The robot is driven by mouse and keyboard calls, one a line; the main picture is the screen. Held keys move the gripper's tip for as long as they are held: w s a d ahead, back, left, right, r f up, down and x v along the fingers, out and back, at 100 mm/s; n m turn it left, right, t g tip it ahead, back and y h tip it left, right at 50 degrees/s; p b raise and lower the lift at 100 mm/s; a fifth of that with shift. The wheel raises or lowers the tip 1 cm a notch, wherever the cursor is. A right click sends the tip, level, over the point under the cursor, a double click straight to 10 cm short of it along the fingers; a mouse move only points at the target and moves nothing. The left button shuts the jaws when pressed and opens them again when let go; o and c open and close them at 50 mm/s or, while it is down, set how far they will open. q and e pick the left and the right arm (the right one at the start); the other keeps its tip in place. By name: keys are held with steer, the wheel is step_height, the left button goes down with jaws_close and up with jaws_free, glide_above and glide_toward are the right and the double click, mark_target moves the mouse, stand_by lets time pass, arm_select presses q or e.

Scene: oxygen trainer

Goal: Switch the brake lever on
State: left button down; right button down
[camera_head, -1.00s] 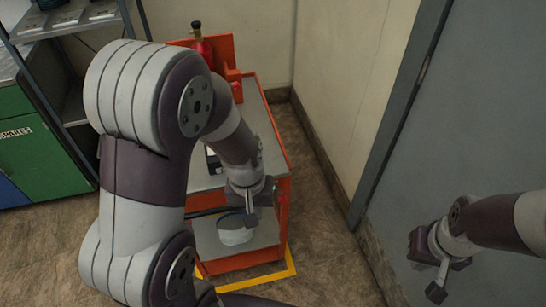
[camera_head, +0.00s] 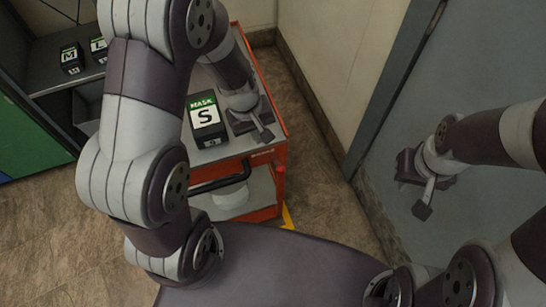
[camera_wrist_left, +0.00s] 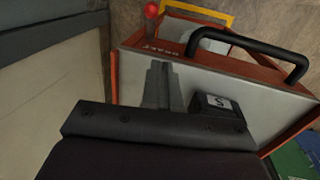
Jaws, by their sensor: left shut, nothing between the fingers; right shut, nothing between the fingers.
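The brake lever shows in the left wrist view as a red ball knob (camera_wrist_left: 151,11) on a short stem, beside the cart's front edge marked with the BRAKE label (camera_wrist_left: 163,46). My left gripper (camera_head: 263,132) is shut and empty over the right front part of the cart's grey top. Its fingers (camera_wrist_left: 160,85) are apart from the knob in the left wrist view. My right gripper (camera_head: 423,208) is shut and empty, in front of the grey door.
A black MASK S box (camera_head: 206,118) stands on the cart top, left of my left gripper. A black handle bar (camera_head: 222,180) crosses the cart's front, above a white round item (camera_head: 231,192). The wall and grey door (camera_head: 385,130) bound the right. Shelves hold M and L boxes (camera_head: 71,58).

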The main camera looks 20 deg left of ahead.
arm_select(q)
steer(key=b, duration=0.3)
glide_toward(274, 162)
steer(key=shift+s+a+f, duration=0.1)
steer(key=shift+a+f, duration=0.2)
steer(key=shift+f, duration=0.3)
steer(key=shift+s+a+f, duration=0.1)
steer(key=shift+a+f, duration=0.2)
steer(key=shift+f, duration=0.3)
steer(key=shift+s+d+f, duration=0.3)
steer(key=shift+d+f, duration=0.15)
steer(key=shift+d, duration=0.3)
steer(key=shift+s+d+f, duration=0.25)
steer(key=shift+d+f, duration=0.2)
steer(key=shift+d, duration=0.3)
steer(key=shift+s+d+f, duration=0.15)
steer(key=shift+s, duration=0.05)
steer(key=shift+s+d+f+b, duration=0.1)
steer(key=shift+s+f+b, duration=0.1)
steer(key=shift+b, duration=0.35)
step_height(274, 162, down, 6)
steer(key=s+d+t+y+b, duration=0.1)
steer(key=s+t+y+b, duration=0.1)
steer(key=t, duration=0.4)
steer(key=shift+s+d+r+m+y+b, duration=0.15)
steer(key=shift+s+d+m+y+b, duration=0.15)
steer(key=shift+y+b, duration=0.6)
